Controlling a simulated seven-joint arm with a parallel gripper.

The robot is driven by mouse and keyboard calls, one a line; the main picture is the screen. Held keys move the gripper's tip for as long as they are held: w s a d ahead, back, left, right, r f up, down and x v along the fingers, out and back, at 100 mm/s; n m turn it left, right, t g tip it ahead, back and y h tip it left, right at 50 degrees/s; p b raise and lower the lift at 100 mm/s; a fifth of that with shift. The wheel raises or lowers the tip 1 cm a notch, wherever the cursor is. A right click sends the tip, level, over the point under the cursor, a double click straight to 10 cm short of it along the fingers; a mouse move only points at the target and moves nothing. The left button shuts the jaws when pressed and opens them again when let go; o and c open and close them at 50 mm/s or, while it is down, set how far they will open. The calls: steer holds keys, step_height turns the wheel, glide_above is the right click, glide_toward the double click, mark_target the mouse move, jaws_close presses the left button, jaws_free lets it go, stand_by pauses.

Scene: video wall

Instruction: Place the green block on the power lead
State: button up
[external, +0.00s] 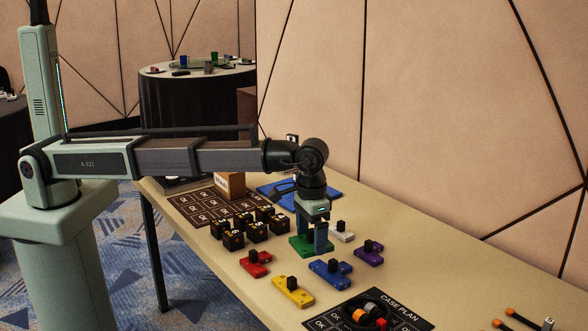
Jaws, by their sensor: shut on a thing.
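The green block (299,243) is at table height, behind the red, yellow and blue blocks. My gripper (314,243) points straight down with its fingers shut on the green block; the fingers hide part of it. I cannot tell whether the block still touches the table. A black coiled cable (348,309) with orange, grey, red and yellow parts lies on the black CASE PLAN sheet (400,303) at the front. It may be the power lead, but its label is not readable.
Red (257,264), yellow (292,291), blue (330,272), purple (369,252) and white (342,232) blocks with black knobs surround my gripper. Several black cubes (233,240) stand left. Orange-tipped black rods (522,319) lie at the right. Bare table lies between the purple block and the rods.

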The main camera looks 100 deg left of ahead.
steer(key=w+d+r+m, duration=0.1)
steer(key=w+d+r, duration=0.1)
steer(key=w+d, duration=0.7)
steer(key=n, duration=0.3)
glide_above(365, 308)
steer(key=shift+a+f, duration=0.1)
steer(key=shift+f, duration=4.55)
steer(key=shift+f, duration=0.1)
steer(key=o, duration=1)
step_height(365, 308, up, 12)
steer(key=shift+r, duration=0.1)
